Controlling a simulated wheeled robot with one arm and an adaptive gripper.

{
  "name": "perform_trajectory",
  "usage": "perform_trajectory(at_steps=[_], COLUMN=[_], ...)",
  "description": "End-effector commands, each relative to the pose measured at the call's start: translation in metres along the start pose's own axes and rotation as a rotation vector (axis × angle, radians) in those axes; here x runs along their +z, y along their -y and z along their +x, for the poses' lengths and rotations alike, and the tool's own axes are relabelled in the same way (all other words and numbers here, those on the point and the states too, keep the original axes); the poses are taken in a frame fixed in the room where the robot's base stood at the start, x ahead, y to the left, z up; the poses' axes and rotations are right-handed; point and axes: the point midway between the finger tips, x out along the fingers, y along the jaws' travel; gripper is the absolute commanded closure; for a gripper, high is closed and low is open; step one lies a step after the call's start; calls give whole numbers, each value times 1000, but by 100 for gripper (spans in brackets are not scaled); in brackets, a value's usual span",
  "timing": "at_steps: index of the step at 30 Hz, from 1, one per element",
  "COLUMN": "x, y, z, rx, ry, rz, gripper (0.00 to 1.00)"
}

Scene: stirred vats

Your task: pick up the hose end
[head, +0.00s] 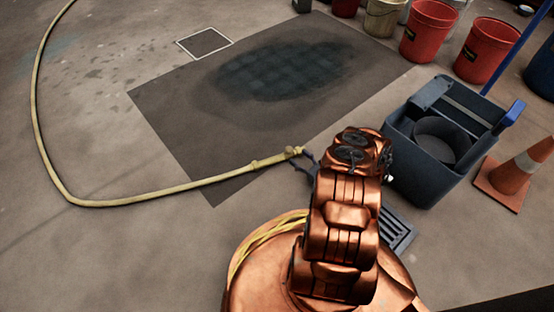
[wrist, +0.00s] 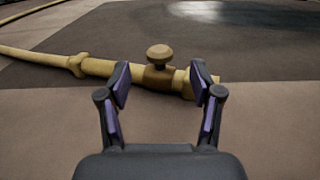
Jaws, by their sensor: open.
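The hose end (head: 272,160) is a yellow fitting with a small valve knob, lying on the floor at the near edge of a dark mat. In the wrist view the hose end (wrist: 155,77) lies across the picture, its round knob standing up in the middle. My gripper (wrist: 160,80) is open, with one finger at each side of the knob and the fitting between or just beyond the fingertips. I cannot tell whether they touch it. In the head view my gripper (head: 308,163) is at the hose end's right tip, partly hidden by my copper-coloured arm.
The yellow hose (head: 130,201) curves away to the left. The dark mat (head: 190,130) has a wet patch. A grey mop bucket (head: 408,168), an orange cone (head: 515,175) and a floor drain (head: 398,238) are on the right. Red buckets (head: 428,32) stand behind.

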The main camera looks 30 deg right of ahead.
Motion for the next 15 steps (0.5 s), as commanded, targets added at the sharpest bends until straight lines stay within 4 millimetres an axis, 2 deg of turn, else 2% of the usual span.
perform_trajectory(at_steps=[7, 15], x=[2, 2], y=[0, -1], z=[23, 58], rx=[1, 3], ry=[2, 4], rz=[-2, -4], gripper=[35, 35])
